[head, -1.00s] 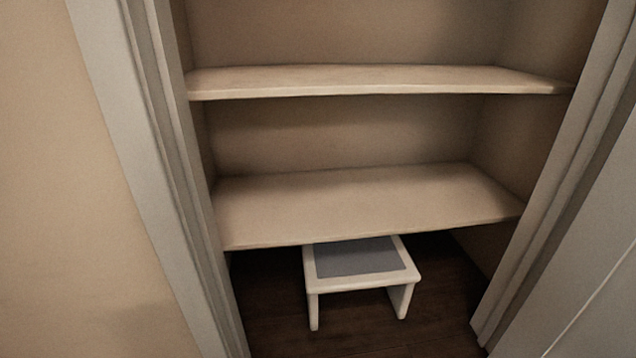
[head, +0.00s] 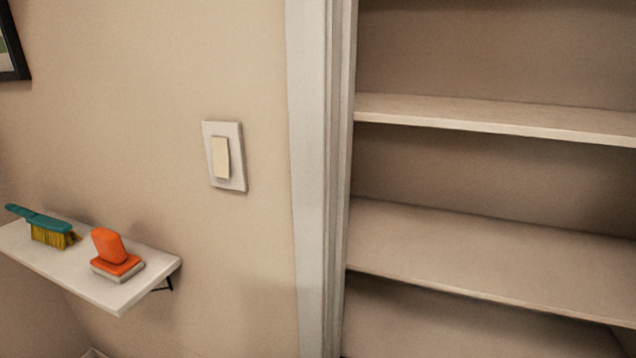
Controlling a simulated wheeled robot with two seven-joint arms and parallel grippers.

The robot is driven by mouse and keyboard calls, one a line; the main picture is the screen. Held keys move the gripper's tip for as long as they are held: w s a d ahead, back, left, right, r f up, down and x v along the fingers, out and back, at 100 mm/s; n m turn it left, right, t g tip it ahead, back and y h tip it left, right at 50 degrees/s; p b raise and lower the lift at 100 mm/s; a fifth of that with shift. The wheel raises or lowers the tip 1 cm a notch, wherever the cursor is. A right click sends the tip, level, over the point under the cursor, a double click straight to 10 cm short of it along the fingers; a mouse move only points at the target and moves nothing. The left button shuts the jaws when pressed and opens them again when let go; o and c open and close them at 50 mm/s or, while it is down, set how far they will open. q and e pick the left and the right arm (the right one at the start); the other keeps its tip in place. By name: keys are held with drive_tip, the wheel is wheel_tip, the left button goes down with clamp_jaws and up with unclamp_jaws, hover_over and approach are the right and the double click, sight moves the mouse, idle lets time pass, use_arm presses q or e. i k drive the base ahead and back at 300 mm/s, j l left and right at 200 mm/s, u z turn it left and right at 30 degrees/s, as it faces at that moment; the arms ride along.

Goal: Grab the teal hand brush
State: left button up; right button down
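The teal hand brush (head: 42,220) lies on a small white wall shelf (head: 125,293) at the lower left of the head view. Its yellow bristles face down and its handle points left. It is apart from an orange scrubber to its right. Neither of my grippers is in view.
The orange scrubber (head: 113,256) with a pale base sits near the shelf's right end. A light switch (head: 222,157) is on the wall. A closet with bare shelves (head: 480,245) is at the right, behind a pale door frame (head: 313,180). A dark picture frame (head: 14,45) hangs at the upper left.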

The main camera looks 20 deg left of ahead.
sight(53, 224)
drive_tip(key=u, duration=2.3)
drive_tip(key=i+j+z, duration=0.4)
drive_tip(key=j+z, duration=0.2)
drive_tip(key=i+j+z, duration=0.25)
drive_tip(key=j, duration=0.15)
drive_tip(key=j+z, duration=0.3)
drive_tip(key=i+j+z, duration=0.1)
drive_tip(key=j+z, duration=0.2)
drive_tip(key=j, duration=0.2)
